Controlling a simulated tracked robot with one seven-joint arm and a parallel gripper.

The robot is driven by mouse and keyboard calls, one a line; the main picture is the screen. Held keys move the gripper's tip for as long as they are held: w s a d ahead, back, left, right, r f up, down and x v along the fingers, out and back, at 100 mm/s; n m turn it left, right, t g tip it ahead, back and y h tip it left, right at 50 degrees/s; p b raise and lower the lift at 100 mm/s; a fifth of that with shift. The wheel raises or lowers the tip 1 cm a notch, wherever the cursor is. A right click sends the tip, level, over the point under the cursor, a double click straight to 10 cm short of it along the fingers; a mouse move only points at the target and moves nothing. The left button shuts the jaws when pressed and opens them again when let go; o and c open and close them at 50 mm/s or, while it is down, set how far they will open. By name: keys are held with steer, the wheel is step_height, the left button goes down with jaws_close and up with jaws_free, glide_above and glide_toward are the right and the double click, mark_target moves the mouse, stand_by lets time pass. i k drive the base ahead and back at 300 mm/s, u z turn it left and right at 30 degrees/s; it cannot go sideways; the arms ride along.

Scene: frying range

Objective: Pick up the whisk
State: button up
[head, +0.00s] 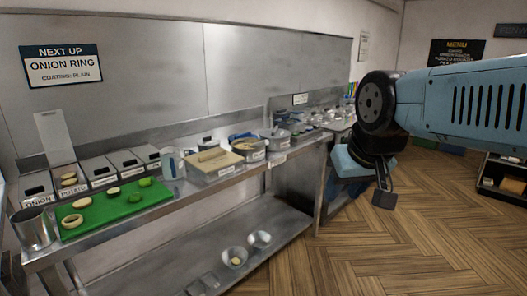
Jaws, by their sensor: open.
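I cannot make out the whisk in the head view; it may be hidden or too small among the items on the steel counter (148,205). My gripper (383,188) is a small dark shape at the end of my blue arm, at the right. It hangs over the wooden floor beyond the counter's right end, apart from the counter items. It is open, and I see nothing held in it.
A green board (112,212) with food slices lies at the counter's left, near labelled bins (98,170) and a metal pot (33,228). Containers and a pan (249,149) stand mid-counter. Bowls (234,257) sit on the lower shelf.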

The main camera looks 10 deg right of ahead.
mark_target(261, 144)
steer(key=u, duration=0.25)
steer(key=i, duration=0.7)
steer(key=z, duration=0.15)
steer(key=k, duration=0.5)
steer(key=z, duration=0.7)
steer(key=i, duration=0.8)
steer(key=z, duration=0.45)
steer(key=i, duration=0.8)
steer(key=u, duration=0.55)
